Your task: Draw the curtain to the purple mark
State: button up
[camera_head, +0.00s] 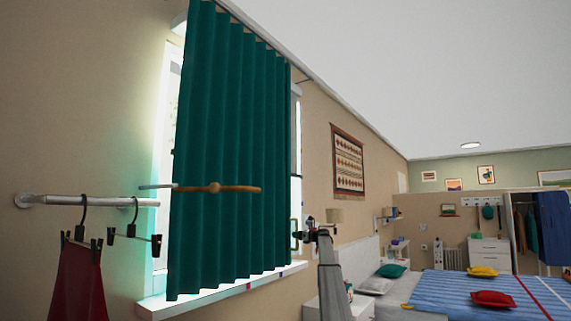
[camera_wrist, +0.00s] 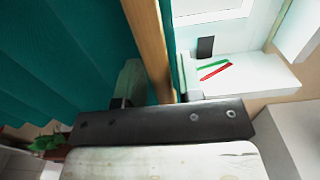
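The teal curtain (camera_head: 225,140) hangs in folds over most of the window, with bare window at its left edge and a narrow strip at its right. A small purple mark (camera_head: 277,280) shows on the front of the sill; a red one lies to its left. My gripper (camera_head: 306,235) is at the curtain's right edge. In the wrist view the curtain (camera_wrist: 75,50) is at left, and a wooden handle bar (camera_wrist: 148,40) runs between my gripper's fingers (camera_wrist: 161,88), which sit close on both sides of it. The fingertips' contact is partly hidden.
A wall rail (camera_head: 85,201) with hangers and a red garment stands at the left. A wooden rod (camera_head: 215,188) crosses in front of the curtain. The bed (camera_head: 460,288) and a white nightstand (camera_head: 355,307) are at right. Red and green strips (camera_wrist: 214,70) lie on the sill.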

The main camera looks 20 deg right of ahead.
jog(key=o, duration=0.3)
jog(key=shift+o, duration=0.2)
jog(key=v, duration=0.8)
dwell(0.4)
dwell(0.4)
